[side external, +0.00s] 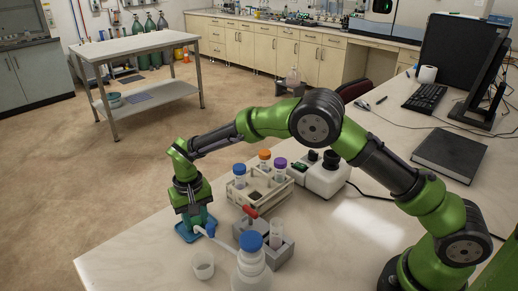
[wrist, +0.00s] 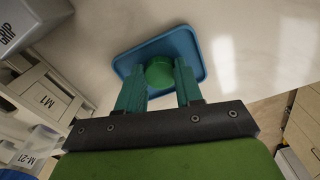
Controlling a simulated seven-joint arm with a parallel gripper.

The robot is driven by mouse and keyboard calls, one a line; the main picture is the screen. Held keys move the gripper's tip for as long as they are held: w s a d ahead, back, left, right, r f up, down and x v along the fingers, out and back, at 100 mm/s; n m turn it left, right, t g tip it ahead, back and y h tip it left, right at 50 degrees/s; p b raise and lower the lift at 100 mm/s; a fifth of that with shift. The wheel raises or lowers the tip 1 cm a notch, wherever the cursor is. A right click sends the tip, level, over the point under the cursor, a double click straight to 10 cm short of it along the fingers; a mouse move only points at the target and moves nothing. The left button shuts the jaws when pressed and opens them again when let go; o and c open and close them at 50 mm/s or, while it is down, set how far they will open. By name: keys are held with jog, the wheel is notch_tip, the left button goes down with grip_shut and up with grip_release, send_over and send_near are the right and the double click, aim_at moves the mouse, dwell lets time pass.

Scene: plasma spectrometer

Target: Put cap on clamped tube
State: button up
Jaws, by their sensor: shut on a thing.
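A green cap (wrist: 160,73) is between the teal fingers of my gripper (wrist: 160,90) in the wrist view, and the gripper is shut on it. The cap is over a blue tray (wrist: 205,62); I cannot tell whether it touches the tray. In the side view my gripper (side external: 196,220) points down at the blue tray (side external: 181,234), and its fingers hide the cap. An open-topped clear tube (side external: 276,232) stands upright in a grey clamp (side external: 283,254) with a red handle, right of my gripper. Part of the clamp (wrist: 30,22) shows at the wrist view's upper left.
A rack (side external: 268,203) with orange-, blue- and purple-capped tubes stands behind the clamp. A blue-capped wash bottle (side external: 251,266) stands in front, its spout reaching toward my gripper. A small beaker (side external: 203,266) is near the tray. A white device (side external: 324,181) stands behind right.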

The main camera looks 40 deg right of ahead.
notch_tip(320, 180, up, 12)
notch_tip(320, 180, up, 5)
send_over(195, 222)
jog(key=s+d, duration=0.1)
jog(key=s, duration=0.2)
jog(key=s+d+r, duration=0.2)
jog(key=s+d, duration=0.1)
jog(key=s, duration=0.4)
jog(key=s+d+r, duration=0.2)
jog(key=s, duration=0.4)
jog(key=s+d+f, duration=0.2)
jog(key=s+f, duration=0.3)
jog(key=f, duration=0.4)
jog(key=shift+f, duration=0.2)
dwell(1.0)
